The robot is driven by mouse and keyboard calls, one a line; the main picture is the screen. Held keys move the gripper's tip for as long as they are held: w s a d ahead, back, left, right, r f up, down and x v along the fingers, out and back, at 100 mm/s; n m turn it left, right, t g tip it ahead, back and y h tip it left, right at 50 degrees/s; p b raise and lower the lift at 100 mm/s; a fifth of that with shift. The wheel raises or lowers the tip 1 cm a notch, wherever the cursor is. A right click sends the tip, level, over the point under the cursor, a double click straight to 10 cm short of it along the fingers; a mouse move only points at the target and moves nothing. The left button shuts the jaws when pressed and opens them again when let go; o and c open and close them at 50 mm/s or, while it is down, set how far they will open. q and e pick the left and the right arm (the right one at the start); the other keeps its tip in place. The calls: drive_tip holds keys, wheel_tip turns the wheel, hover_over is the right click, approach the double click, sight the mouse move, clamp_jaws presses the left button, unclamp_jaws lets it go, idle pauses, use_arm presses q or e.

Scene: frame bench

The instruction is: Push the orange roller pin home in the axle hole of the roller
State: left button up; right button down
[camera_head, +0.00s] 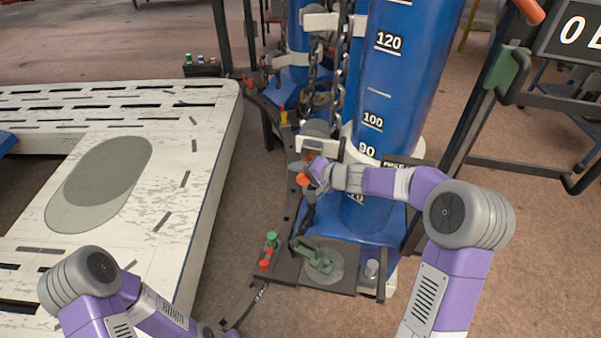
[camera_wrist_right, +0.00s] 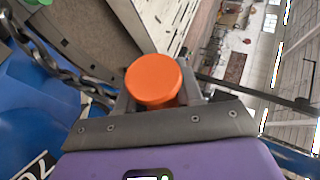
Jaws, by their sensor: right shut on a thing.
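The orange roller pin (camera_wrist_right: 153,80) is held between the fingers of my right gripper in the right wrist view, with its round orange head towards the camera. In the head view my right gripper (camera_head: 311,176) is at the white bracket (camera_head: 307,143) low on the front blue column, and orange (camera_head: 303,179) shows at its fingertips. A grey rounded part (camera_head: 317,128), perhaps the roller, sits at this bracket just above the gripper. The axle hole and the pin's shaft are hidden, so I cannot tell how deep the pin sits. My left arm shows at the lower left, its gripper out of view.
A chain (camera_head: 342,60) hangs beside the blue column (camera_head: 405,70). A dark base plate with a green shackle-like part (camera_head: 315,257) lies below the gripper. A pale slotted platform (camera_head: 215,150) stands at left.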

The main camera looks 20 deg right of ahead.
drive_tip(key=shift+w+d+p, duration=0.4)
drive_tip(key=shift+w+p, duration=0.1)
drive_tip(key=shift+w, duration=0.3)
drive_tip(key=shift+w, duration=0.1)
drive_tip(key=c, duration=0.7)
unclamp_jaws()
drive_tip(key=shift+o, duration=0.2)
drive_tip(key=shift+d, duration=0.1)
drive_tip(key=v, duration=0.7)
drive_tip(key=shift+s+r+p, duration=0.15)
drive_tip(key=shift+s+p, duration=0.1)
drive_tip(key=shift+p, duration=0.2)
drive_tip(key=shift+d, duration=0.1)
